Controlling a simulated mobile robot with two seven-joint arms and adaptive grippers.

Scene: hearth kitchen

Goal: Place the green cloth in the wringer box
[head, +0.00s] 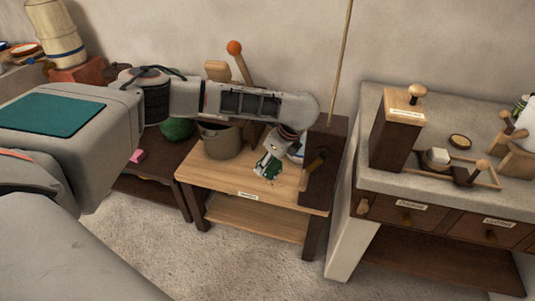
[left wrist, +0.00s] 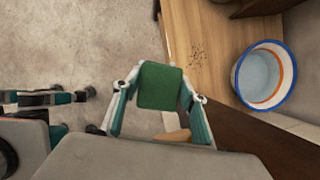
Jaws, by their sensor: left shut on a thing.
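My left gripper (head: 266,166) is shut on the green cloth (head: 273,169), above the small wooden table. In the left wrist view the cloth (left wrist: 160,86) is a flat green rounded square between the two fingertips (left wrist: 158,98). A dark brown wooden box (head: 325,165) with a small knob stands at the table's right end, to the right of the gripper; it looks like the wringer box. Its inside is not visible. At the left wrist view's left edge, teal and dark parts (left wrist: 48,98) look like my right gripper, partly hidden.
A bowl (left wrist: 265,75) with blue and orange rims stands on the light wooden tabletop (left wrist: 205,30). A grey bucket (head: 220,141) stands at the table's back left. A pale counter (head: 370,180) with a tall dark box (head: 394,135) lies to the right. The tabletop's front is clear.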

